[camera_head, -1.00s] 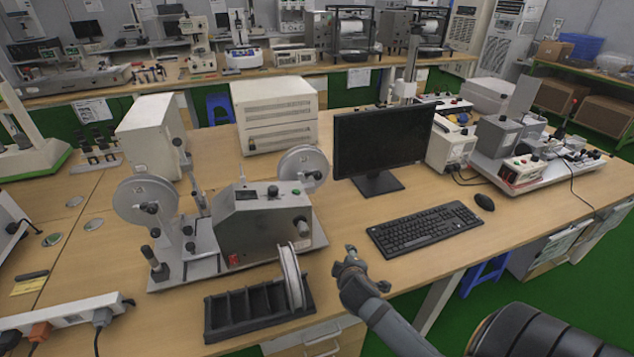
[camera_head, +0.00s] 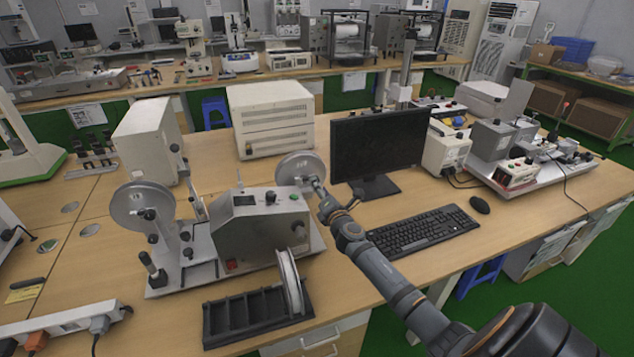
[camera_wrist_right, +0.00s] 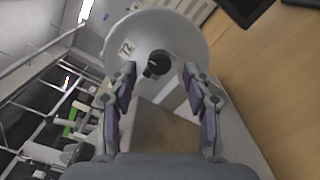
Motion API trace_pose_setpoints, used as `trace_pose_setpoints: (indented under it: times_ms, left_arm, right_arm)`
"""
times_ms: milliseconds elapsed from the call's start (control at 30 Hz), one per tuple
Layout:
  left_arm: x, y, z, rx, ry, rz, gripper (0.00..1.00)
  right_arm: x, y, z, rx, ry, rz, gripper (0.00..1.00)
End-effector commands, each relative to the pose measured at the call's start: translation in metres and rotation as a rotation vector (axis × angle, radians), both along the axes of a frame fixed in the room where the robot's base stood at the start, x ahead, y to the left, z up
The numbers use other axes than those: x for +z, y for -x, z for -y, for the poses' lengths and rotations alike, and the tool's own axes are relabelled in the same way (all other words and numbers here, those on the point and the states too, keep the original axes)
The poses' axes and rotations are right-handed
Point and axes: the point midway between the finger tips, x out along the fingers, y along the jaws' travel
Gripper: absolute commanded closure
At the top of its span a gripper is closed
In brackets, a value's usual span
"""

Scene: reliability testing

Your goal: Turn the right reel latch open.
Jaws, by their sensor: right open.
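The reel-winding machine (camera_head: 255,230) stands on the wooden bench with a grey reel on each side. The right reel (camera_head: 293,170) is partly covered by my right gripper (camera_head: 315,184) in the head view. In the right wrist view the right reel (camera_wrist_right: 182,32) faces me, with a small dark latch (camera_wrist_right: 157,64) at its hub. My right gripper (camera_wrist_right: 155,80) is open there, its two fingers on either side of the latch in the picture. No contact with the latch can be made out. The left reel (camera_head: 143,206) also has a dark hub latch. My left gripper is not in view.
A black slotted rack (camera_head: 240,316) holds one upright reel (camera_head: 289,282) in front of the machine. A white cabinet (camera_head: 271,118) stands behind the machine.

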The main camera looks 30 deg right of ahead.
Motion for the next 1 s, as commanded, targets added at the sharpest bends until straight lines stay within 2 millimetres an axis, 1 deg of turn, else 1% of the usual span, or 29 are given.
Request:
trace_pose_setpoints:
  times_ms: [33, 100, 200, 300, 500, 567, 867, 900, 1000]
  left_arm:
    - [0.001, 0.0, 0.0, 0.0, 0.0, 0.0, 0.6]
    - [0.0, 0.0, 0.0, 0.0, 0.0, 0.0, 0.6]
    - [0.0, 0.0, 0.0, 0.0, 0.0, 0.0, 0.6]
    - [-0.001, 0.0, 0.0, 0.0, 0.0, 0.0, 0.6]
    - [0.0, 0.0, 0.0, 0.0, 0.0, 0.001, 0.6]
    - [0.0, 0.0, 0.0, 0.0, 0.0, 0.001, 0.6]
    - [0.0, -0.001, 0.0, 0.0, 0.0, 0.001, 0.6]
    - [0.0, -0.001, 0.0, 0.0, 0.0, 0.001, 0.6]
    - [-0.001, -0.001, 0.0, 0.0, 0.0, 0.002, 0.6]
  right_arm:
    - [0.001, -0.009, 0.001, -0.001, -0.003, 0.001, 0.5]
    - [0.0, -0.018, 0.004, -0.001, -0.002, 0.001, 0.5]
    - [-0.001, -0.026, 0.006, 0.0, -0.001, 0.0, 0.5]
    - [0.0, -0.029, 0.007, 0.001, -0.001, 0.0, 0.5]
    - [-0.001, -0.029, 0.007, 0.001, -0.001, 0.0, 0.5]
    - [-0.001, -0.029, 0.007, 0.001, -0.001, 0.0, 0.56]
    - [-0.001, -0.029, 0.007, 0.001, -0.002, 0.0, 0.97]
    - [-0.001, -0.029, 0.007, 0.001, -0.002, 0.0, 1.0]
    - [-0.001, -0.029, 0.007, 0.0, -0.003, 0.001, 1.0]
